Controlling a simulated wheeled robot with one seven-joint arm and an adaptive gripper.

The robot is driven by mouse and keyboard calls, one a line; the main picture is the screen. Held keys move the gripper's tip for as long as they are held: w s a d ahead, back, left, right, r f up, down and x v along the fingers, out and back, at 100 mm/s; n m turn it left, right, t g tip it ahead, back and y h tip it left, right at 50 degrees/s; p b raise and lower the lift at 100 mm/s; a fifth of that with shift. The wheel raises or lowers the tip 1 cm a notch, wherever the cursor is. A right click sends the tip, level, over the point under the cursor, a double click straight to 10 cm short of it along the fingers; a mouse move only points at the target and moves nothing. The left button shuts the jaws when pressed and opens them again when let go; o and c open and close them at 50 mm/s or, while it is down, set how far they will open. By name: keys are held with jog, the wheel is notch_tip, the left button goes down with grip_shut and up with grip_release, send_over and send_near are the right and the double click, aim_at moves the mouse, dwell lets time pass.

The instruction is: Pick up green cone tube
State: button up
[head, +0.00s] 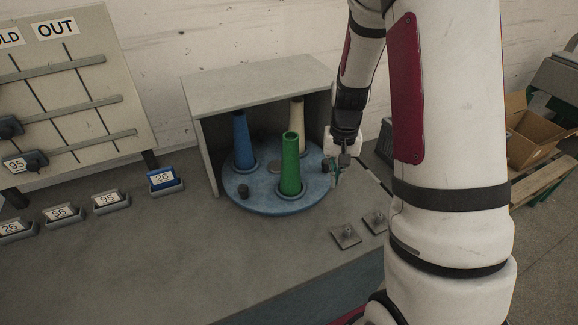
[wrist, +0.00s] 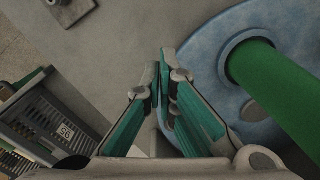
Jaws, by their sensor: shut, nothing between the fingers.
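The green cone tube (head: 290,165) stands upright on the front of a round blue turntable (head: 245,203). In the wrist view the green cone tube (wrist: 280,90) shows at the right, beside my fingers and apart from them. My gripper (head: 337,178) is at the right edge of the turntable, to the right of the green tube. In the wrist view my gripper (wrist: 160,75) is shut with nothing between its teal-padded fingers. The foot of the green tube sits in a ring on the turntable.
A blue cone tube (head: 242,140) and a cream cone tube (head: 297,118) stand behind the green one, under a grey hood (head: 255,84). Numbered blocks (head: 165,181) and a board (head: 75,75) are at the left. Small square plates (head: 345,237) lie in front. Crates stand at the right.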

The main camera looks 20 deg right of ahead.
jog(key=o, duration=0.4)
jog(key=shift+a+r, duration=0.1)
jog(key=shift+r, duration=0.1)
jog(key=o, duration=0.9)
jog(key=r, duration=0.1)
jog(key=a+r, duration=0.1)
jog(key=r, duration=0.1)
jog(key=shift+a+r+n+t, duration=0.3)
jog(key=shift+a, duration=0.05)
jog(key=s+a+r+n+t, duration=0.25)
jog(key=s+a+r, duration=0.4)
jog(key=r, duration=0.45)
jog(key=s+a+r+n+t, duration=0.1)
jog(key=s+a+r+n, duration=0.45)
jog(key=r, duration=0.55)
jog(key=n+g+p, duration=0.1)
jog(key=n+g, duration=0.3)
jog(key=n, duration=1.1)
send_over(291, 151)
jog(key=w, duration=0.1)
jog(key=f, duration=0.5)
jog(key=shift+w+d+f, duration=0.1)
jog(key=shift+d+f, duration=0.15)
jog(key=shift+d, duration=0.05)
jog(key=shift+w+f, duration=0.2)
jog(key=shift+f, duration=0.05)
notch_tip(291, 151, down, 14)
jog(key=shift+w+r+p, duration=0.1)
jog(key=shift+r+p, duration=0.1)
jog(key=shift+p, duration=0.9)
